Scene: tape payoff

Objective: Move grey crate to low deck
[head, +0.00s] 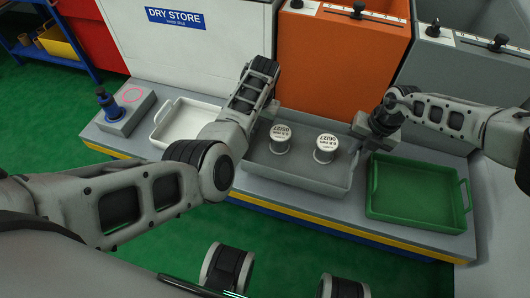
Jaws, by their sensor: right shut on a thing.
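The grey crate (300,178) is in the middle of the head view, over the low grey deck (410,225). I cannot tell whether it rests on the deck or hangs just above it. Two white-topped, labelled cylinders stand upright inside it, a left one (280,140) and a right one (326,149). My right gripper (360,132) is shut on the crate's right end. My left arm reaches over the crate's left end. My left gripper (270,108) is near the crate's back left corner, with its fingers mostly hidden.
A white tray (160,137) is left of the crate, and a green tray (418,212) is right of it. White, orange and grey bins stand behind. Green floor lies in front.

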